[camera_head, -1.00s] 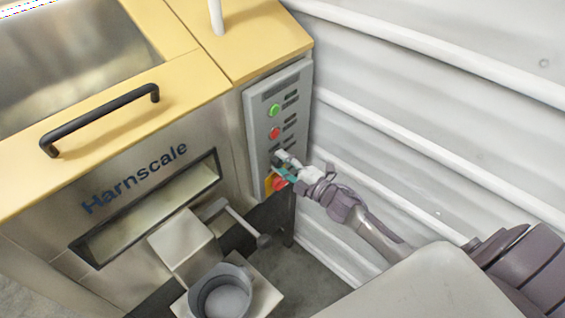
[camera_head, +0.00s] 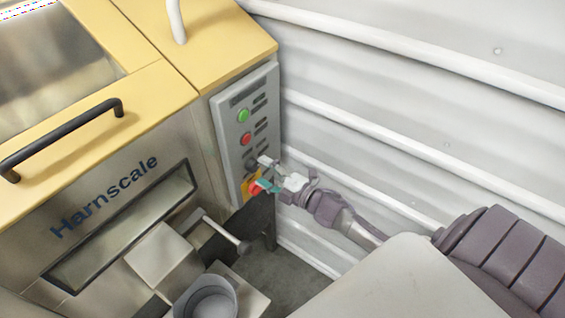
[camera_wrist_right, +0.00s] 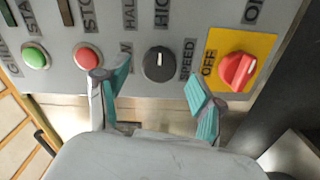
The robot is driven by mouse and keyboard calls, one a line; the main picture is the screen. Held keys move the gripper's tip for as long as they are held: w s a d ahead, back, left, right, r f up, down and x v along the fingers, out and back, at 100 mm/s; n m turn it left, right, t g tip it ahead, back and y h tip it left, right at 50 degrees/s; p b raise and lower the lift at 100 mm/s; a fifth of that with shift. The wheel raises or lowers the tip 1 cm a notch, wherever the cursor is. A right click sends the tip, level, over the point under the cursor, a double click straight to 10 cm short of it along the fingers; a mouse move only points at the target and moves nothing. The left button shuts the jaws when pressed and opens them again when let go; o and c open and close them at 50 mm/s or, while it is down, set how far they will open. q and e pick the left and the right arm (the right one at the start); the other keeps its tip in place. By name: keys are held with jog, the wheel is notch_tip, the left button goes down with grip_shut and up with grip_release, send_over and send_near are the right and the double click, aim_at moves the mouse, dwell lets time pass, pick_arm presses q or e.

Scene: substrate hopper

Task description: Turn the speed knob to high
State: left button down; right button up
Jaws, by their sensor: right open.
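The speed knob (camera_wrist_right: 158,64) is a round black dial with a white mark pointing to the top of the wrist view. The word HIGH stands above it and SPEED to its right. In the head view the knob (camera_head: 251,164) is a small dark spot low on the grey control panel (camera_head: 229,130). My left gripper is out of view.
A red rotary switch (camera_wrist_right: 237,71) on a yellow plate sits close right of the knob. A red button (camera_wrist_right: 87,57) and a green button (camera_wrist_right: 35,55) lie to its left. A ribbed white wall (camera_head: 400,120) is right of the machine. A grey cup (camera_head: 207,298) stands below.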

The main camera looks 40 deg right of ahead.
jog(key=v, duration=0.9)
jog(key=shift+s+d, duration=0.1)
jog(key=shift+s, duration=0.05)
